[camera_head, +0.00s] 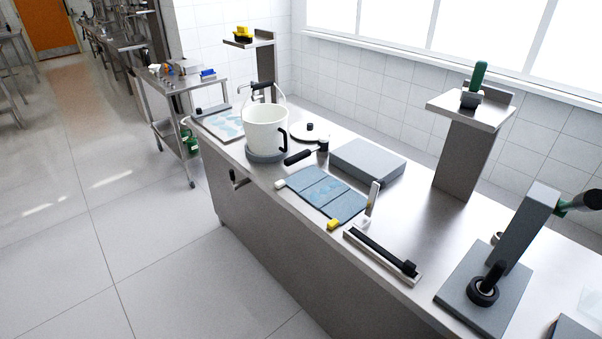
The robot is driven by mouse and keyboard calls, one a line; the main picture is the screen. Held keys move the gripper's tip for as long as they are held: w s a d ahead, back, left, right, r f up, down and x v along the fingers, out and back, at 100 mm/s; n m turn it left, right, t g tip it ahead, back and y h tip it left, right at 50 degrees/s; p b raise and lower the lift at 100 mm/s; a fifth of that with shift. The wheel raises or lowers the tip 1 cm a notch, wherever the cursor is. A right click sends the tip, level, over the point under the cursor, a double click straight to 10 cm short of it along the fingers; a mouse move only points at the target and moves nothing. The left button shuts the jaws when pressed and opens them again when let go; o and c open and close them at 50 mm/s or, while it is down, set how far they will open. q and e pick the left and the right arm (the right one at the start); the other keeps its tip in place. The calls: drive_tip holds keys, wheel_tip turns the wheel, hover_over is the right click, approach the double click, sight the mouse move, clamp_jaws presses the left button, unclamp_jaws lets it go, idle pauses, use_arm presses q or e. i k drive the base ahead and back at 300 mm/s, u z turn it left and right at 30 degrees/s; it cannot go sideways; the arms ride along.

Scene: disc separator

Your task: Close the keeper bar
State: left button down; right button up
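A long dark bar (378,250) lies along a pale narrow base (362,252) near the counter's front edge, with a black block (409,267) at its near right end. It may be the keeper bar, but I cannot tell for sure. It looks low and about parallel to its base; whether it is latched is too small to tell. A white pot (264,130) with a thin raised hoop and a black side handle stands farther left on a grey round base. Neither of my grippers shows in this view.
A blue panelled mat (322,190), a yellow block (333,225) and a grey slab (368,163) lie mid-counter. A grey post (527,227) stands on a plate at right. A raised shelf (470,108) holds a green-handled item (478,77). Bare steel lies between slab and post.

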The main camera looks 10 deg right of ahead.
sight(379, 184)
drive_tip(key=u, duration=0.6)
drive_tip(key=i, duration=1.15)
drive_tip(key=z, duration=2.65)
